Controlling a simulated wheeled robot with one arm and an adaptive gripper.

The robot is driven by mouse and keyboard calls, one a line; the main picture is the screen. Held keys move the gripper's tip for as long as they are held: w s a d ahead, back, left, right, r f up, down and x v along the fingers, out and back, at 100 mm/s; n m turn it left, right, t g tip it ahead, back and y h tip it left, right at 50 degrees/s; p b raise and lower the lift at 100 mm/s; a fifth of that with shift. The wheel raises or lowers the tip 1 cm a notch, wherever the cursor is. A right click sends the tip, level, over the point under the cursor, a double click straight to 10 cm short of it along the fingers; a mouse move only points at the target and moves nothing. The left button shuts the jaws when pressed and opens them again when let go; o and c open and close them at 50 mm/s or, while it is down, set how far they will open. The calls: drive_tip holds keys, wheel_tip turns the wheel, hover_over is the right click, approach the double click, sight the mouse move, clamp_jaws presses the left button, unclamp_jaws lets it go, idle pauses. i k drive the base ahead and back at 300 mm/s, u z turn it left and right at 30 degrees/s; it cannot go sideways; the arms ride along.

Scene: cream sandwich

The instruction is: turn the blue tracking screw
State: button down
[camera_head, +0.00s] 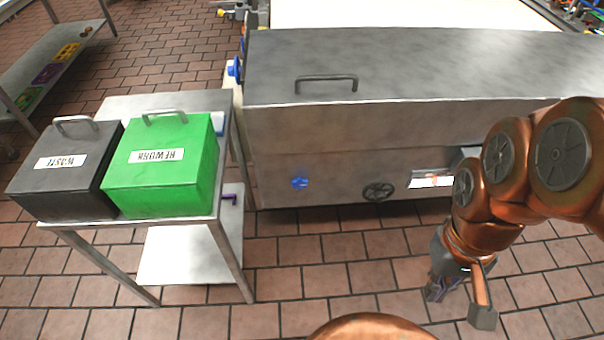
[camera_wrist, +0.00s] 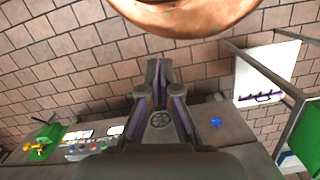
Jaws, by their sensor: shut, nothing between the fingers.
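A blue knob (camera_head: 299,183), which looks like the tracking screw, sits on the steel machine's front face, left of a dark handwheel (camera_head: 378,192). It also shows in the wrist view (camera_wrist: 216,122), right of the fingers. Another blue knob (camera_head: 235,68) is on the machine's left end; I cannot tell from the pictures which one the task means. My gripper (camera_head: 434,292) hangs low over the floor in front of the machine, right of and apart from the front knob. In the wrist view my gripper (camera_wrist: 160,68) is shut and empty.
A steel cart (camera_head: 160,100) left of the machine carries a black WASTE bin (camera_head: 58,180) and a green REWORK bin (camera_head: 165,165). A purple-handled item (camera_head: 229,198) is by its lower shelf. A control panel (camera_wrist: 88,147) is left of the fingers. Tiled floor before the machine is clear.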

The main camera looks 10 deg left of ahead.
sight(299, 182)
drive_tip(key=u, duration=0.55)
drive_tip(key=k, duration=1.3)
drive_tip(key=u, duration=0.4)
drive_tip(key=i, duration=0.5)
drive_tip(key=u, duration=0.5)
drive_tip(key=i, duration=0.8)
drive_tip(key=u, duration=0.15)
